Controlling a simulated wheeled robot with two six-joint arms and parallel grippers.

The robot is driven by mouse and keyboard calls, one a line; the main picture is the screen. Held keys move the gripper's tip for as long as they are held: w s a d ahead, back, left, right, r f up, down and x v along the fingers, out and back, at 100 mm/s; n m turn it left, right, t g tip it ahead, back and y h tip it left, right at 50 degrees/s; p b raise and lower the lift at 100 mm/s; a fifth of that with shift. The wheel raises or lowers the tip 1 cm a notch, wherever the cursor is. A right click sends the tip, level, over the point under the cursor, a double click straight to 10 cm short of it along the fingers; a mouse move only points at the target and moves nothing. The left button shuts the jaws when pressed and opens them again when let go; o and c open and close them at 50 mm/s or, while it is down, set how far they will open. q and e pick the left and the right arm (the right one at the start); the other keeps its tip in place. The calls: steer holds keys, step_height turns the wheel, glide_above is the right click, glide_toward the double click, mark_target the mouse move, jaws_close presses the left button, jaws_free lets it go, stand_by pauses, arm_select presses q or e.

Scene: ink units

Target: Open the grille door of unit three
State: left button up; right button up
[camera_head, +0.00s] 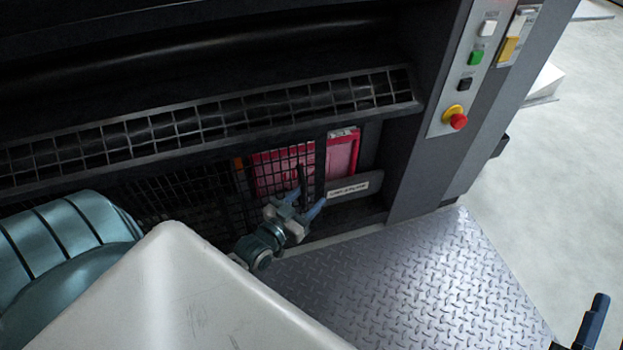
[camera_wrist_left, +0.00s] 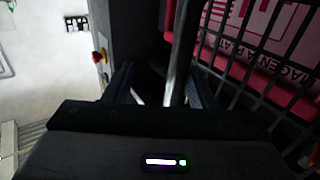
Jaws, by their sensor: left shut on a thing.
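The black grille door (camera_head: 185,196) covers the low opening of the ink unit in the head view. Its bars also show at the right of the wrist view (camera_wrist_left: 262,45). My left gripper (camera_head: 306,196) is at the door's right end, shut on its upright bar handle (camera_wrist_left: 183,50). The handle stands between the two fingers (camera_wrist_left: 163,88) in the wrist view. To the right of the mesh, a strip of the red tray shows uncovered; I cannot tell how far the door stands ajar. A dark part of my right gripper (camera_head: 594,321) shows at the lower right edge; its jaws are unclear.
A red tray (camera_head: 342,152) with lettering sits behind the mesh. A labelled grey plate (camera_head: 350,188) is right of my gripper. A button panel (camera_head: 470,75) with a red stop button is on the pillar. The tread-plate step (camera_head: 415,280) is clear.

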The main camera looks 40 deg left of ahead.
arm_select(q)
steer(key=s+p, duration=0.3)
steer(key=s, duration=0.4)
steer(key=shift+s+a, duration=0.15)
steer(key=shift+s, duration=0.25)
stand_by(0.3)
steer(key=shift+r, duration=0.1)
stand_by(0.3)
